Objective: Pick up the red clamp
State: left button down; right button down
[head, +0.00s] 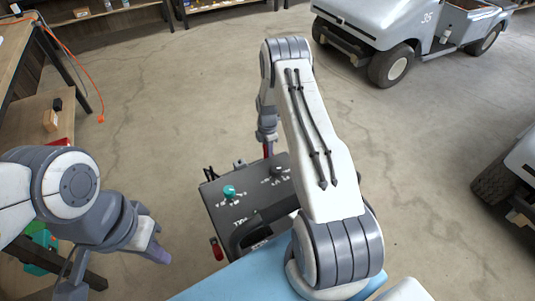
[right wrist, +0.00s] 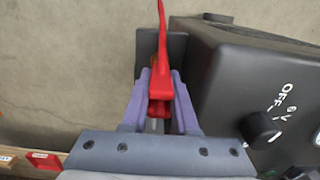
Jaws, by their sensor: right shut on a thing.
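The red clamp (right wrist: 160,85) stands between the purple fingers of my right gripper (right wrist: 160,108) in the right wrist view. The fingers are shut on its body, and its thin red handle points up past the fingertips. A dark plate shows behind it, beside the dark box. In the head view a small red part of the clamp (head: 267,149) shows below my right wrist, at the far edge of the box; my arm hides much of that area. My left gripper (head: 157,252) hangs empty at the lower left; its finger gap is unclear.
The dark control box (head: 222,207) with a teal knob (head: 229,191) stands in front of me. Another red-handled part (head: 217,249) is at its near left side. A grey cart (head: 400,30) is at the back right. A workbench (head: 15,45) is at the left. Open floor lies between.

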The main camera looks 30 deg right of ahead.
notch_tip(320, 180, up, 28)
jog(key=shift+b, duration=0.3)
jog(key=shift+r, duration=0.1)
dwell(0.4)
jog(key=shift+p, duration=0.35)
